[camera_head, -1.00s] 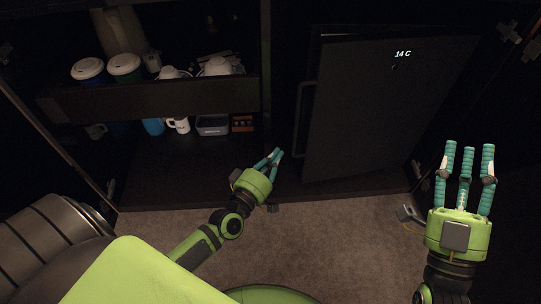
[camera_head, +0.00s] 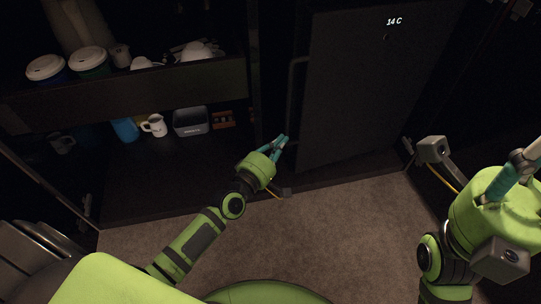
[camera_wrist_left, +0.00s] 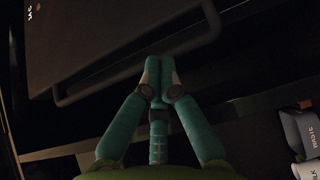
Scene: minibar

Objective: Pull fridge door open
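The dark fridge door (camera_head: 375,85) stands at centre right in the head view, with "14 C" near its top. Its bar handle (camera_head: 292,88) runs down the left edge. The handle also shows in the left wrist view (camera_wrist_left: 105,75), crossing at a slant behind my fingertips. My left gripper (camera_head: 281,142) is by the handle's lower part. In the left wrist view its two teal side fingers (camera_wrist_left: 158,75) come together at the handle; whether they close around the bar is unclear. My right gripper (camera_head: 515,170) is at the right edge, its fingers mostly cut off.
A shelf board (camera_head: 130,92) on the left bears lidded cups (camera_head: 88,60) and white crockery. Below are a white mug (camera_head: 154,125), a grey bin (camera_head: 190,121) and a small orange-brown box (camera_head: 222,119). Carpet (camera_head: 320,225) lies clear in front of the cabinet.

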